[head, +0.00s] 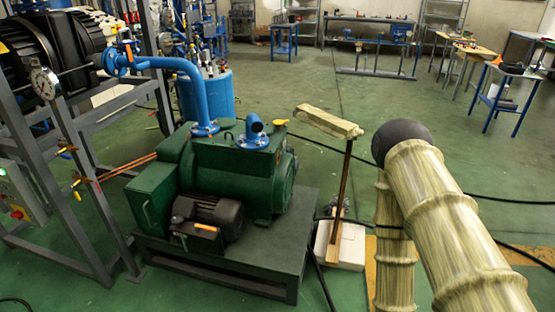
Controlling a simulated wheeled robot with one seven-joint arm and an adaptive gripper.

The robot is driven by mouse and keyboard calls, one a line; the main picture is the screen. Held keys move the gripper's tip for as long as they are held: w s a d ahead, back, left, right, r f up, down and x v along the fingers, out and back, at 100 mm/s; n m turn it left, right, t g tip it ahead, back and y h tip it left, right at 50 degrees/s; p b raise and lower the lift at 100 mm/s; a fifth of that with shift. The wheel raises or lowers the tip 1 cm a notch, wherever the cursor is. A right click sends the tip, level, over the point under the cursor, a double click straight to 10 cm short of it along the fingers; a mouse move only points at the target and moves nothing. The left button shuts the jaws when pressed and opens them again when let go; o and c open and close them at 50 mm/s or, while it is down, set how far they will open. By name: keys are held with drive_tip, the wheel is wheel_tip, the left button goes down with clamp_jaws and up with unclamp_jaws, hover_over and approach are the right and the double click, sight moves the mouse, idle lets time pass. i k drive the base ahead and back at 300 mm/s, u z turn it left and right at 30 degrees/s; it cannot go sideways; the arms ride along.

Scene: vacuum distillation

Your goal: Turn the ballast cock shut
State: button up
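The green vacuum pump (232,172) stands on a dark metal plinth (225,262) in the middle of the head view. A small yellow handle (280,122) sits at the top right of the pump; it may be the ballast cock, but it is too small to tell its setting. An orange bar-shaped part (206,228) lies at the dark motor (208,215) on the pump's front; I cannot tell what it is. My pale ribbed arm comes in at the right, apart from the pump. I cannot make out my gripper.
A pale beam on a brown post (342,195) stands right of the pump, on a white block (340,246). Blue pipes (196,92) rise from the pump. A grey frame (75,150) with a gauge (46,83) stands left. Black cables cross the floor; green floor behind is open.

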sight(64, 156)
drive_tip(key=u, duration=0.5)
drive_tip(key=k, duration=0.65)
drive_tip(key=u, duration=1.05)
drive_tip(key=i, duration=2.2)
drive_tip(key=z, duration=1.5)
drive_tip(key=k, duration=0.65)
drive_tip(key=u, duration=1)
